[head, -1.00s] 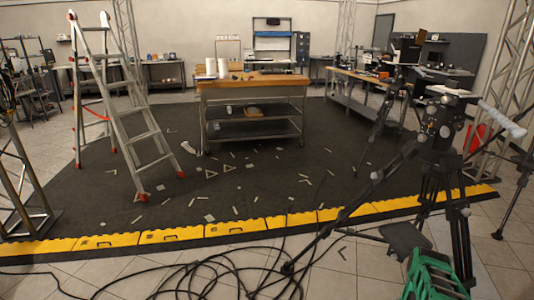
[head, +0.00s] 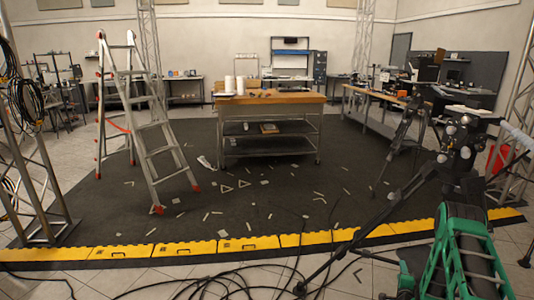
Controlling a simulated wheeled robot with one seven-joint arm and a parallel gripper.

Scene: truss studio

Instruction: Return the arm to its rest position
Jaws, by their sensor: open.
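A green and black part of my arm (head: 465,255) rises from the bottom right corner of the head view. It stands in front of the lower part of a black tripod. No object is seen held.
A black tripod (head: 462,150) stands close at the right. Black cables (head: 235,285) lie across the tiles in front of a yellow ramp edge (head: 180,249). Beyond are a stepladder (head: 160,140), a wooden-topped workbench (head: 270,98) and scattered small pieces on the dark mat.

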